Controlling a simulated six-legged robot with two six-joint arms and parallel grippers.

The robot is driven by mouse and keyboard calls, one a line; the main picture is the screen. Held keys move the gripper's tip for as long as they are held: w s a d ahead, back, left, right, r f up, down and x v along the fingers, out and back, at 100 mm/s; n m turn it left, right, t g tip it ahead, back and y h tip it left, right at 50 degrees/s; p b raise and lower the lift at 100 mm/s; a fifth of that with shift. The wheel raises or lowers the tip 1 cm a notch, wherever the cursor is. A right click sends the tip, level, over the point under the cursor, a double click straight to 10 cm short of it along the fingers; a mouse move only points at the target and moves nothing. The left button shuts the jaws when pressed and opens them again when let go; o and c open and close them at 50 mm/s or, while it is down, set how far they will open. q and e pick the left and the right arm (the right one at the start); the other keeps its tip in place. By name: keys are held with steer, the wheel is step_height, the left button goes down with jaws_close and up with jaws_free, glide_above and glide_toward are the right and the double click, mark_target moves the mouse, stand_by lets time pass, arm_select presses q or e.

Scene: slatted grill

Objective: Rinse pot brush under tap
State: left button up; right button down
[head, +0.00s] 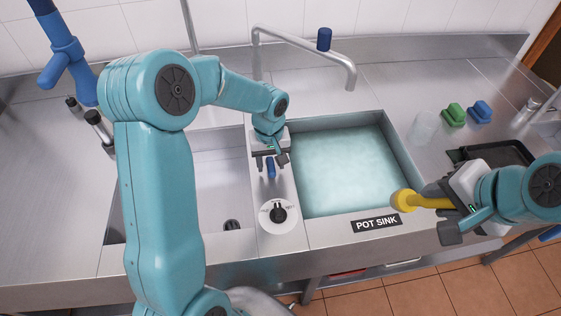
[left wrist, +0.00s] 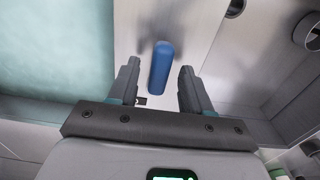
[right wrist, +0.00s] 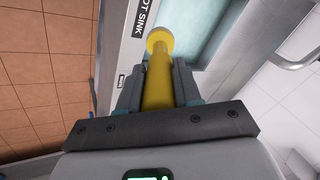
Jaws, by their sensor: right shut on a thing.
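The yellow pot brush (head: 428,203) is in my right gripper (head: 452,205), its round head (head: 402,201) pointing left over the front right corner of the pot sink (head: 405,150). The right wrist view shows the brush (right wrist: 158,85) between the closed fingers. My left gripper (head: 271,160) is open above the divider between the basins.
The pot sink holds cloudy bluish water (head: 345,170). A round dial (head: 278,215) sits at the divider's front. An empty basin (head: 222,180) is left. A clear cup (head: 424,127), a green brush (head: 453,115), a blue brush (head: 480,111) and a dark tray (head: 500,153) are right.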

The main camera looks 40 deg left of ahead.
mark_target(271, 165)
arm_select(q)
steer(key=shift+s+d, duration=0.1)
steer(key=shift+r, duration=0.35)
step_height(271, 165, up, 11)
steer(key=shift+r+b, duration=0.15)
steer(key=shift+b, duration=0.15)
